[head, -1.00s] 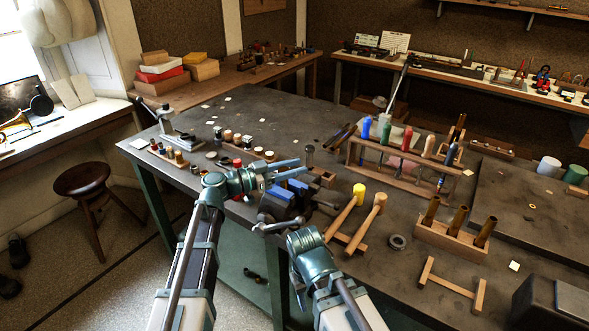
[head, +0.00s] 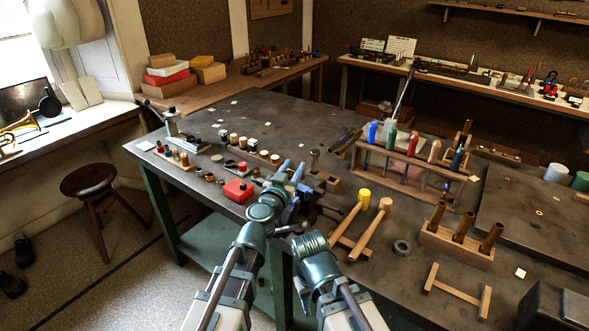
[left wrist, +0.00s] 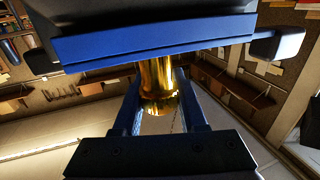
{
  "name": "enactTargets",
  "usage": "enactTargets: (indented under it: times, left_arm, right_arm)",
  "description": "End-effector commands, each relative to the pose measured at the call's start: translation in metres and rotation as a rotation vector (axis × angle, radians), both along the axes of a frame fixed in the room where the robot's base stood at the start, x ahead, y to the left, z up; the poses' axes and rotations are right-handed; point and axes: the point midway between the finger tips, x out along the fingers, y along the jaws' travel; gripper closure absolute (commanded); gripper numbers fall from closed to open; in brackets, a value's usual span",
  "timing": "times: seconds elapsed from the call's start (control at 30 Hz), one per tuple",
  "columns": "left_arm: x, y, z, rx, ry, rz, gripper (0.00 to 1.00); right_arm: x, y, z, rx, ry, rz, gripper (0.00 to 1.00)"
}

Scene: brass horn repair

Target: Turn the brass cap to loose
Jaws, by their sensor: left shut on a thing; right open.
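The brass cap (left wrist: 158,84) is a shiny gold cylinder in the left wrist view, upright in the picture. My left gripper (left wrist: 165,112) has its two blue fingers on either side of the cap and is shut on it. A blue bar, seemingly a vise jaw (left wrist: 155,38), crosses the picture and hides the cap's upper end. In the head view my left gripper (head: 289,172) is at the blue-jawed vise (head: 304,192) on the bench edge; the cap cannot be made out there. My right gripper (head: 312,245) is lower, by the bench's front edge, apart from the vise; its fingers are hard to see.
A red box (head: 238,191) sits left of my left gripper. Two mallets, one yellow-headed (head: 364,198), lie on a wooden rest to the right. A tool rack (head: 405,172) and a block with brass tubes (head: 456,246) stand further right. The bench's back left is mostly clear.

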Motion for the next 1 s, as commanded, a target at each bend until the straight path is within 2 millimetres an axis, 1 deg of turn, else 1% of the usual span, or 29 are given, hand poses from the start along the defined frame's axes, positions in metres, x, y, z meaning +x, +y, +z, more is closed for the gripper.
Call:
enactTargets:
  times: [0.33, 0.83, 0.87, 1.0]
  left_arm:
    - [0.0010, 0.0024, 0.0002, 0.001, -0.001, 0.102, 1.00]
    - [0.0012, 0.0033, 0.0005, 0.000, -0.002, 0.115, 1.00]
    - [0.0012, 0.0033, 0.0006, 0.000, -0.002, 0.115, 0.53]
    - [0.0011, 0.0034, 0.0005, 0.000, -0.002, 0.115, 0.28]
  right_arm:
    - [0.0000, 0.0000, -0.0001, 0.000, 0.000, 0.000, 0.50]
    - [0.0000, 0.0000, 0.0000, 0.000, 0.000, 0.000, 0.50]
    - [0.0000, 0.0000, 0.0000, 0.000, 0.000, 0.000, 0.50]
    - [0.0000, 0.0000, 0.0000, 0.000, 0.000, 0.000, 0.50]
